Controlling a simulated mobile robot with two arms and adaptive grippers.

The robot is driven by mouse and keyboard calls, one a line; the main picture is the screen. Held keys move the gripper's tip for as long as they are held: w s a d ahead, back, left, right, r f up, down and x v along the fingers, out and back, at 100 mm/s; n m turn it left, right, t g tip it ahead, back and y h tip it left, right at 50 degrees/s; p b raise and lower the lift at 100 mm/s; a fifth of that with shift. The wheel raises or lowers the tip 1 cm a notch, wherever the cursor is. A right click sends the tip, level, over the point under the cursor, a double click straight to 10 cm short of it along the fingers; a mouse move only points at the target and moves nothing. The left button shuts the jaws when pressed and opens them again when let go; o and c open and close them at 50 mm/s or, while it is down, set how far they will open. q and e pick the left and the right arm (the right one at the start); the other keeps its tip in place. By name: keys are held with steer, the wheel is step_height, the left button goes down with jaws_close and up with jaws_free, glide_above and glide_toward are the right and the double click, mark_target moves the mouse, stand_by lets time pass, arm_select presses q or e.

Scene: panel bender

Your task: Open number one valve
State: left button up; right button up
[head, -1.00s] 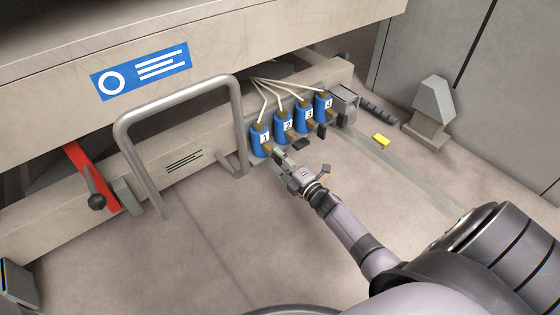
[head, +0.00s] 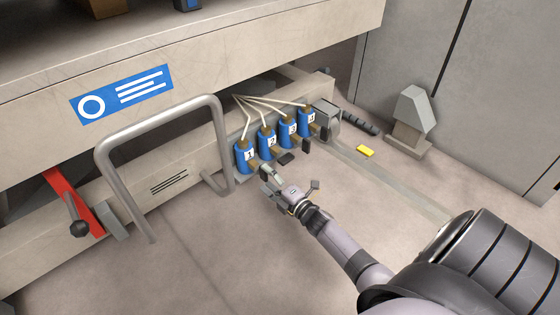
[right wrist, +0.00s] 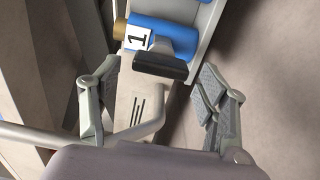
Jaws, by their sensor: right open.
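The number one valve (head: 246,157) is a blue cylinder with a white "1" label, leftmost in a row of numbered blue valves on the machine's lower rail. In the right wrist view the valve (right wrist: 165,32) lies at the top, with its dark handle (right wrist: 160,66) pointing toward the gripper. My right gripper (head: 266,181) is open just in front of and below this valve. In the right wrist view its fingers (right wrist: 158,95) stand apart on either side of the handle, which shows between and ahead of them. Contact cannot be seen. My left gripper is not in view.
Valves two (head: 267,143), three (head: 288,132) and four (head: 307,121) stand close to the right. A yellow block (head: 365,151) lies on the floor. The floor in front is clear.

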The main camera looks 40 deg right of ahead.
steer(key=s, duration=1)
steer(key=shift+s+d, duration=0.4)
